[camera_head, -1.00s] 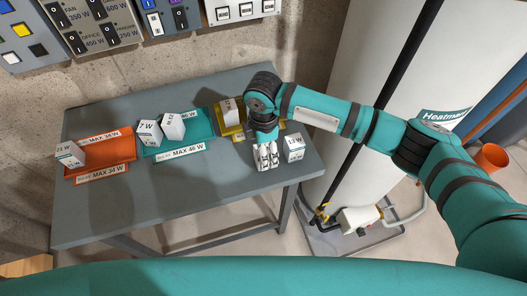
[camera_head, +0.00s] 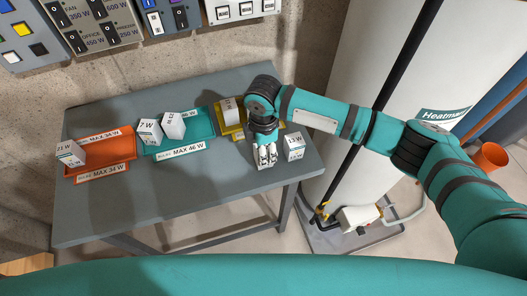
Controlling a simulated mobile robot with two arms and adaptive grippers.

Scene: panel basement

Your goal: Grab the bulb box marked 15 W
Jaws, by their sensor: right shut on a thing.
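My right gripper (camera_head: 267,153) points down over the right part of the grey table (camera_head: 215,209). It is shut on a small white box (camera_head: 265,164), mostly hidden by the fingers, so its marking cannot be read. A white bulb box that seems to read 13 W (camera_head: 294,147) stands just right of the gripper. A box marked 7 W (camera_head: 149,131) and another white box (camera_head: 173,126) are in the teal tray (camera_head: 196,141). A white box (camera_head: 229,110) is in the yellow tray. A box that seems to read 21 W (camera_head: 70,153) is at the orange tray. My left gripper is not in view.
The orange tray (camera_head: 108,151) reads MAX 34 W, the teal tray MAX 46 W. The yellow tray (camera_head: 234,132) is partly behind my right arm. A white heater tank (camera_head: 360,60) stands right of the table. The table's front left is clear.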

